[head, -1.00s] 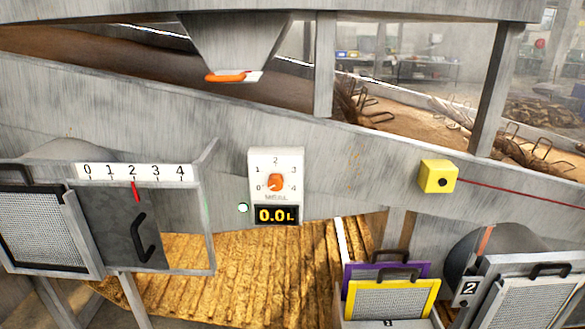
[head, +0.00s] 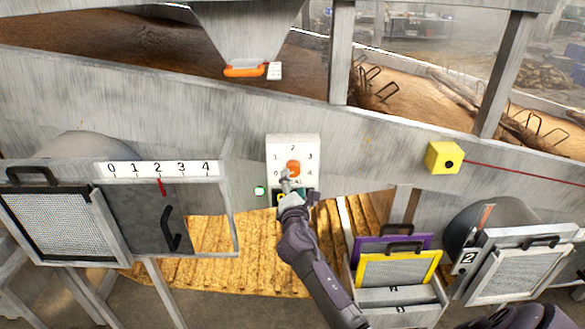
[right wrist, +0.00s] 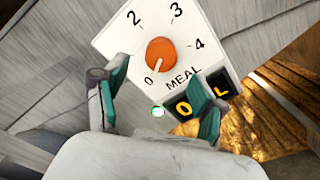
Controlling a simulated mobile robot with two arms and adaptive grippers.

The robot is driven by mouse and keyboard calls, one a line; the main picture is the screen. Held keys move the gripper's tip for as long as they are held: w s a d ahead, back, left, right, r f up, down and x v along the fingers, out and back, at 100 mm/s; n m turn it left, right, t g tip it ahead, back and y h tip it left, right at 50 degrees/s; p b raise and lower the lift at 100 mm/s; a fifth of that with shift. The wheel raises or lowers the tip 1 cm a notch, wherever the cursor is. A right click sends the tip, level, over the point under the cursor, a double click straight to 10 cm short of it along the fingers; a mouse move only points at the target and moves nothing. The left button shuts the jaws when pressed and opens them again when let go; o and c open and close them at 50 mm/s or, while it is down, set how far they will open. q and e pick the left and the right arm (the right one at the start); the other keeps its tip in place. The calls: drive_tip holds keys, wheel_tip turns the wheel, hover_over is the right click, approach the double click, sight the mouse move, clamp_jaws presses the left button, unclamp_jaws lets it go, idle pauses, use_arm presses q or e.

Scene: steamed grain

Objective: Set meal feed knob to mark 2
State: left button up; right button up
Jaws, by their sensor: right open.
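The meal feed knob (head: 293,168) is a round orange dial on a white panel (head: 307,143) with marks 0 to 4 around it. In the right wrist view the knob (right wrist: 160,54) has a pale pointer line at its lower left, towards the 0 mark. My right gripper (head: 286,179) is in front of the panel, just below the knob. In the right wrist view its two green-padded fingers (right wrist: 158,92) are spread apart and empty, with the knob beyond the gap between them. It partly hides the digital display (right wrist: 201,92) under the knob. My left gripper is not in view.
A gate with a 0–4 scale (head: 160,169) and red pointer stands left of the panel. A yellow box (head: 444,158) with a red cord is at right. An orange-handled hopper (head: 245,71) hangs above. Yellow (head: 436,270) and purple framed screens stand lower right.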

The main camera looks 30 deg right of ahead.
sight(293, 172)
drive_tip(key=x, duration=0.7)
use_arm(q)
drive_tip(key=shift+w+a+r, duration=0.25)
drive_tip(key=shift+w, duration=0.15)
use_arm(e)
drive_tip(key=shift+s, duration=0.1)
drive_tip(key=c, duration=1.1)
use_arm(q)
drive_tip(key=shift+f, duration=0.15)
use_arm(e)
drive_tip(key=shift+f, duration=0.1)
